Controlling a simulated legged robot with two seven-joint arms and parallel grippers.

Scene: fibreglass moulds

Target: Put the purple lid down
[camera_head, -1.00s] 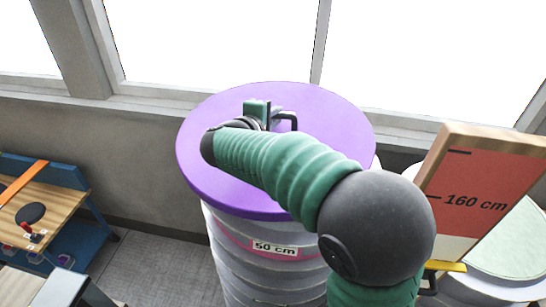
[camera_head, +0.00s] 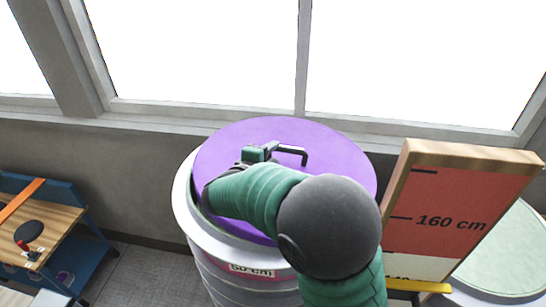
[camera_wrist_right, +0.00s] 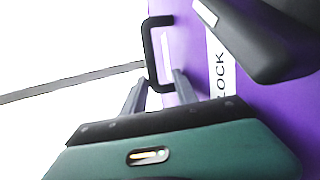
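The purple lid (camera_head: 330,150) shows in the head view over the white ringed barrel (camera_head: 183,210), offset to the right, so the barrel's rim and some of its inside show at the left. I cannot tell whether the lid touches the rim. My right gripper (camera_head: 257,153) is at the left end of the lid's black handle (camera_head: 292,150). In the right wrist view its fingers (camera_wrist_right: 160,85) are on either side of the handle's lower end (camera_wrist_right: 153,60), and it appears shut on it. My right forearm hides the lid's near part. My left gripper is not seen.
A board marked "160 cm" (camera_head: 450,210) stands close at the right, before another round pale-topped container (camera_head: 505,255). A wooden-topped blue bench (camera_head: 45,220) is at the far left. The windowed wall stands behind the barrel.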

